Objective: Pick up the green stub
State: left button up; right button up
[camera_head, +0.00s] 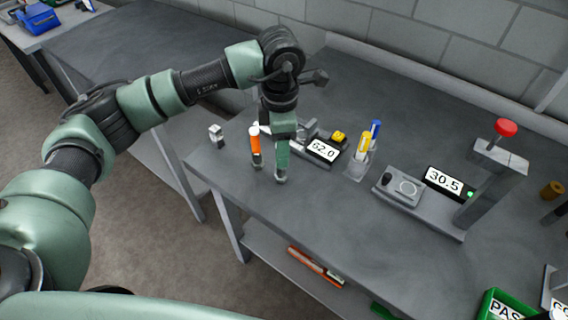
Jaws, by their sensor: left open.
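My left gripper (269,171) points down, open, over the front left part of the grey workbench (320,235). An upright orange piece with a white top (255,143) shows at its left finger; I cannot tell whether it is between the fingers or beside them. A narrow green part (282,155) runs down along the right finger. I cannot tell whether this is the green stub or part of my gripper. No other clear green stub shows. My right gripper is not in view.
Right of my gripper are a gauge reading 62.0 (323,151), a holder with blue (375,131) and yellow (363,145) pieces, and a gauge reading 30.5 (444,181). A red-knobbed press (500,160) stands further right. A green bin (492,304) is at bottom right.

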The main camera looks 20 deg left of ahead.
pick_arm(q)
notch_tip(320, 180, down, 5)
jog(key=shift+s+r+p, duration=0.1)
jog(key=shift+r+p, duration=0.1)
jog(key=shift+p, duration=0.9)
jog(key=shift+f, duration=0.45)
grip_shut()
